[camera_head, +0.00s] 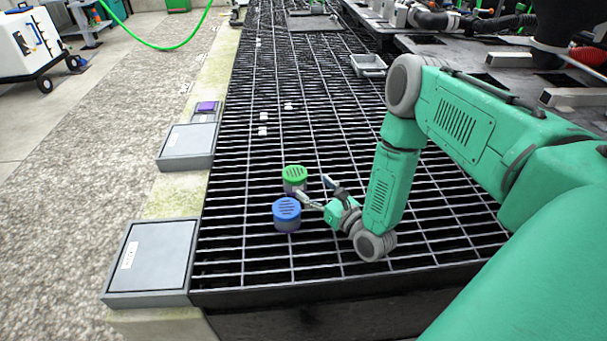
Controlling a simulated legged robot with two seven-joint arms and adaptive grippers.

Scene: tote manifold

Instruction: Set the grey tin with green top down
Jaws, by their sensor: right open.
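The grey tin with green top (294,179) stands upright on the black grating (225,235), left of centre in the head view. A similar tin with a blue top (286,214) stands just in front of it. My right gripper (314,188) is open, with its fingers pointing left toward the tins. I cannot tell whether either finger touches a tin. My left gripper is not in view.
Two grey panels, one near (155,257) and one farther (187,143), line the grating's left edge. A purple block (206,107) lies beyond them. Small white blocks (263,131) sit farther up the grating. A grey tray (368,65) stands at the back. The grating left of the tins is clear.

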